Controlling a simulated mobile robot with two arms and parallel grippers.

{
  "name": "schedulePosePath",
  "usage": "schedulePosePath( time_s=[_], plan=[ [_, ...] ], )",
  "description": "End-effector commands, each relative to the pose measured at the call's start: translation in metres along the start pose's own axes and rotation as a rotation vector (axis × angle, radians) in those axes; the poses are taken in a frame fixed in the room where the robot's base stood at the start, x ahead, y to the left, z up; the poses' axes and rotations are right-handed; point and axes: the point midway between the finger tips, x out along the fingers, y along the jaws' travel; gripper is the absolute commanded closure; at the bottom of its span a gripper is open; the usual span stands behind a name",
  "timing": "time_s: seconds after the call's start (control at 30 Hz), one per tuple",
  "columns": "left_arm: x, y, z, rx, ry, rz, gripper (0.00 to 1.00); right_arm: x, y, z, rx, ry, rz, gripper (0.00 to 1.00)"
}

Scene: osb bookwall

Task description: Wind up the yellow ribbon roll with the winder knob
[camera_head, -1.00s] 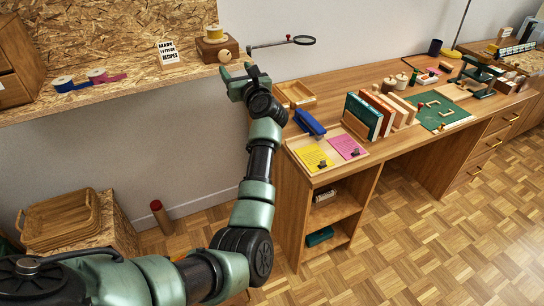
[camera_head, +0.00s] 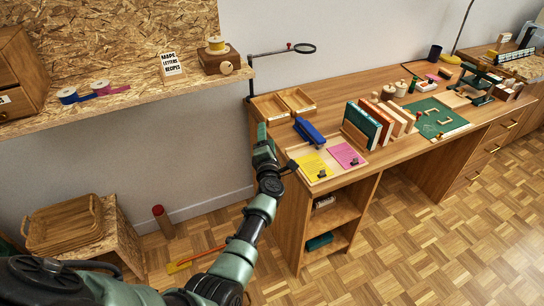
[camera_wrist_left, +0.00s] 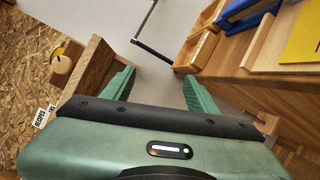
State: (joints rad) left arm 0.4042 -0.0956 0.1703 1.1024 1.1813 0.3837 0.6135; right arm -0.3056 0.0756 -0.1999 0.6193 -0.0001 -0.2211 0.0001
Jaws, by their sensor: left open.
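The yellow ribbon roll (camera_head: 216,45) sits on top of a brown wooden winder box (camera_head: 211,60) on the chipboard shelf. The round pale winder knob (camera_head: 227,68) is on the box's front. In the left wrist view the knob (camera_wrist_left: 62,65) shows at the upper left, outside the fingers. My left gripper (camera_head: 262,135) is below and to the right of the knob, near the desk's left end and apart from the box. In the left wrist view its green fingers (camera_wrist_left: 160,88) are spread with nothing between them. My right gripper is not in view.
Wooden trays (camera_head: 268,107) and a blue stapler (camera_head: 309,131) are on the desk.

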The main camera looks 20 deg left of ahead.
Motion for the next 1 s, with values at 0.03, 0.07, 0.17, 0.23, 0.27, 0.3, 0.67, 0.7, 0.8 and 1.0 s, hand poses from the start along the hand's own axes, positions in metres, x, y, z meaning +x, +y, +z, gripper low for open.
schedulePosePath(
  time_s=[0.03,0.07,0.17,0.23,0.27,0.3,0.67,0.7,0.8,1.0],
  plan=[
    [-0.005,-0.009,-0.001,0.042,-0.013,-0.019,0.41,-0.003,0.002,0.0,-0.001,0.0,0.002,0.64],
    [-0.007,-0.014,-0.002,0.065,-0.02,-0.028,0.41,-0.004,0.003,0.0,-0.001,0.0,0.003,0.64],
    [-0.016,-0.031,-0.003,0.139,-0.044,-0.058,0.41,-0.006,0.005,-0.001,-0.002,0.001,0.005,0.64],
    [-0.021,-0.04,-0.004,0.182,-0.06,-0.075,0.41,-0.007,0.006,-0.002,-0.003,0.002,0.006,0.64],
    [-0.023,-0.044,-0.004,0.198,-0.066,-0.081,0.41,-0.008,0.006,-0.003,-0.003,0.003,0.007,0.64],
    [-0.025,-0.048,-0.005,0.217,-0.072,-0.089,0.41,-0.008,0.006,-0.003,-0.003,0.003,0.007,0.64],
    [-0.033,-0.063,-0.007,0.279,-0.096,-0.115,0.41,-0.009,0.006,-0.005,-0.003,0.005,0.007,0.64],
    [-0.033,-0.063,-0.007,0.279,-0.096,-0.115,0.41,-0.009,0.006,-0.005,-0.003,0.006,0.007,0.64],
    [-0.033,-0.063,-0.007,0.278,-0.096,-0.114,0.41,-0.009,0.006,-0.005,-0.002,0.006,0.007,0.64],
    [-0.029,-0.051,0.013,0.343,-0.157,-0.088,0.41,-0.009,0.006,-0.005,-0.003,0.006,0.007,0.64]
  ],
)
